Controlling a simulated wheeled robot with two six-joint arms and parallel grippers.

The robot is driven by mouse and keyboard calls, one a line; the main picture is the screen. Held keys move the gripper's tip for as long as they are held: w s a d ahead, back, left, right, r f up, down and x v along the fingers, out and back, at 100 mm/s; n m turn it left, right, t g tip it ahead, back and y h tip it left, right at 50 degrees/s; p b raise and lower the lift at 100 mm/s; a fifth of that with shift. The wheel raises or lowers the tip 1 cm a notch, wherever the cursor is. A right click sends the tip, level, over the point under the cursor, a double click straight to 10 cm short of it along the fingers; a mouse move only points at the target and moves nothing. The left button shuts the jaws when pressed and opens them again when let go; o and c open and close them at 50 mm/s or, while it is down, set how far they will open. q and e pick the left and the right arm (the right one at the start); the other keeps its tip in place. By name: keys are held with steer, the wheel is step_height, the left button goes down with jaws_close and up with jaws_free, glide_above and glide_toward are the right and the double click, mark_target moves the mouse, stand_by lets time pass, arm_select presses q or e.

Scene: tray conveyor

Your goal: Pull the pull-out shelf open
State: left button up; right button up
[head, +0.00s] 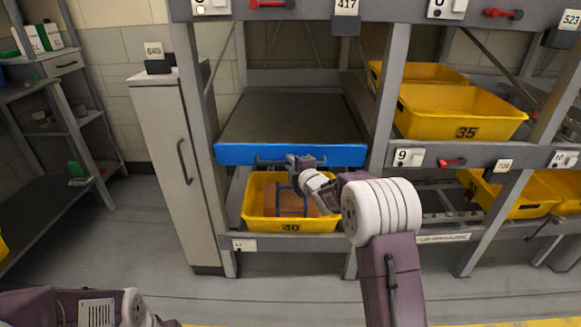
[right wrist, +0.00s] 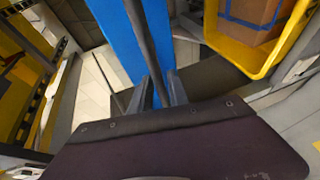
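The pull-out shelf is a dark flat deck (head: 295,115) with a blue front (head: 235,154), in the middle bay of the rack in the head view. A dark bar handle (head: 268,161) runs along the blue front. My right gripper (head: 295,165) is at the handle. In the right wrist view the handle (right wrist: 139,30) passes between the two fingers (right wrist: 160,88), with a small gap showing on each side, so they look open around it. The blue front (right wrist: 118,35) lies just beyond. My left arm shows at the lower left of the head view, its gripper out of frame.
A yellow bin (head: 250,214) marked 40 holds a brown box (head: 291,200) under the shelf. Yellow bins (head: 465,110) stand on the right bays. A grey cabinet (head: 163,150) stands left of the rack. The floor in front is clear.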

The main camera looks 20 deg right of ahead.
steer(key=shift+w, duration=0.4)
jaws_close()
stand_by(1.2)
